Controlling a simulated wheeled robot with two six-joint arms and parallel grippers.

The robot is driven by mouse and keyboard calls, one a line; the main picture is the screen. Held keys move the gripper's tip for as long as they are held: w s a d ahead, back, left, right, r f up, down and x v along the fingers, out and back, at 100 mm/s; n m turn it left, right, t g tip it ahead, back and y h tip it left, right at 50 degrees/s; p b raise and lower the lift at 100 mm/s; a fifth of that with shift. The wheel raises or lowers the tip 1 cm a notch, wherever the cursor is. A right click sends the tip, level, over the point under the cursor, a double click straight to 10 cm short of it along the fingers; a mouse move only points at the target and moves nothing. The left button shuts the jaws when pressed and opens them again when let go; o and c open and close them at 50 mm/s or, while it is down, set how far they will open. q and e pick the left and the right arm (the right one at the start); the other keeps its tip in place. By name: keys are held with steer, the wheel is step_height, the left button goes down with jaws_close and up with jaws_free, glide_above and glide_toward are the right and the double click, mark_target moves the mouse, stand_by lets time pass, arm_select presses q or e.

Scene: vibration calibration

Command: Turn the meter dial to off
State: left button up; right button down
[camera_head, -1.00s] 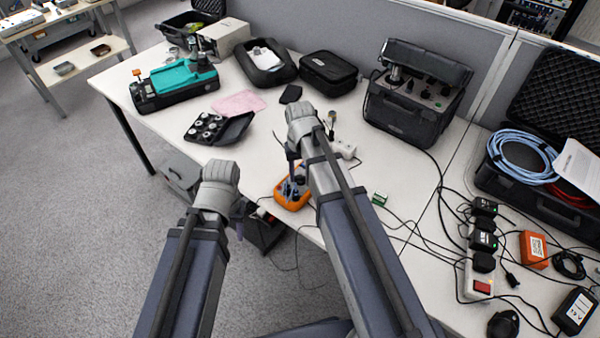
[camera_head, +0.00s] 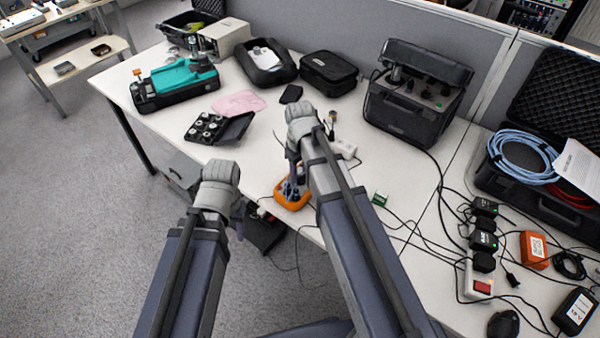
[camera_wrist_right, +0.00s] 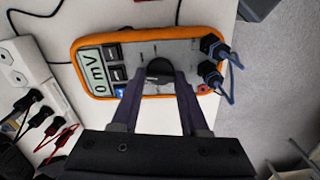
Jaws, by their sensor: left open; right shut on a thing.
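The meter is an orange-edged multimeter (camera_head: 292,205) lying face up near the front edge of the table, partly hidden by my right arm. In the head view my right gripper (camera_head: 296,180) points down over the meter. My left gripper (camera_head: 239,218) hangs off the table's front edge, apart from the meter; its fingers are mostly hidden behind the wrist.
Blue-sleeved leads (camera_wrist_right: 229,58) plug into the meter's end. A white power strip (camera_wrist_right: 28,78) with black plugs lies beside it. A black case of round parts (camera_head: 215,129), a pink cloth (camera_head: 239,103) and a dark instrument case (camera_head: 413,108) stand farther back. Loose cables cross the right side.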

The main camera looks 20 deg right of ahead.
mark_target(300, 175)
steer(key=shift+n, duration=0.9)
steer(key=shift+c, duration=2.1)
jaws_free()
step_height(300, 175, up, 8)
steer(key=p, duration=0.8)
steer(key=shift+f, duration=0.1)
